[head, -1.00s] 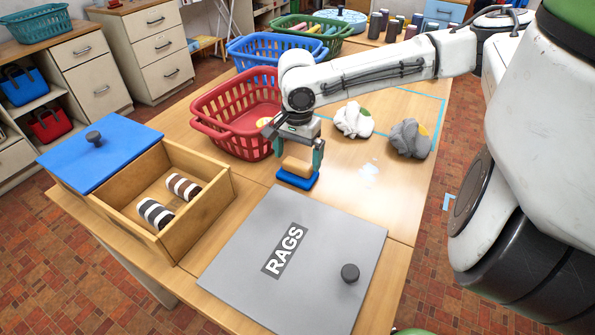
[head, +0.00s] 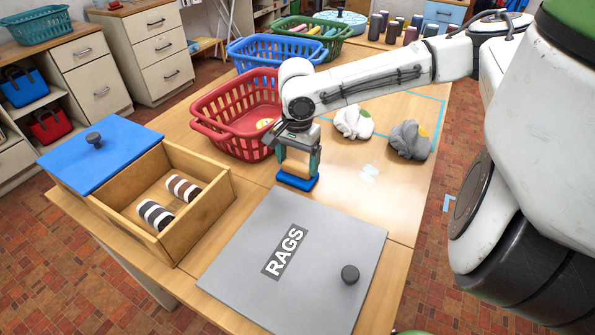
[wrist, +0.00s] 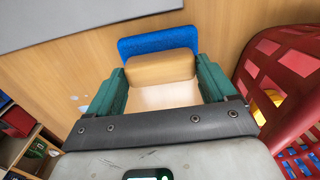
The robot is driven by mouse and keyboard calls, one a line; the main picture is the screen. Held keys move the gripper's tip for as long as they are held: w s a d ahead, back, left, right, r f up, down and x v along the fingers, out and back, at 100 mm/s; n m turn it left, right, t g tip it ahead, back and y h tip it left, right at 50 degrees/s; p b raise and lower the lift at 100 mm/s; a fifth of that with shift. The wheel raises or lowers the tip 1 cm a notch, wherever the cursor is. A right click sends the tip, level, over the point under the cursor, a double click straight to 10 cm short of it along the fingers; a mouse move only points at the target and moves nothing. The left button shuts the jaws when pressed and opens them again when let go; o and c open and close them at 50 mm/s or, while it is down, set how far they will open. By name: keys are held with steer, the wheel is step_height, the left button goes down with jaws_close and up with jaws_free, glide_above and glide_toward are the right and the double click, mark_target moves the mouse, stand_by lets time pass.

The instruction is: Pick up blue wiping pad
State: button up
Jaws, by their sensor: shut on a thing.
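The blue wiping pad (head: 297,183) has a blue base and a tan block-shaped grip on top. It sits on the wooden table, just beyond the grey RAGS lid, and it also shows in the wrist view (wrist: 158,42). My gripper (head: 298,164) points down over it and is shut on the tan grip. In the wrist view its green fingers (wrist: 160,82) stand on both sides of the grip, with the blue base beyond. I see no clear gap under the pad.
A red basket (head: 225,117) stands close to the left of my gripper. The grey RAGS lid (head: 330,240) lies in front, and an open wooden box (head: 215,205) with striped rolls is at left.

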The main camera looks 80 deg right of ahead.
steer(key=shift+r, duration=0.1)
steer(key=shift+r, duration=0.55)
steer(key=s+r, duration=1.1)
steer(key=s, duration=0.3)
steer(key=shift+d+r, duration=0.2)
steer(key=shift+r, duration=0.2)
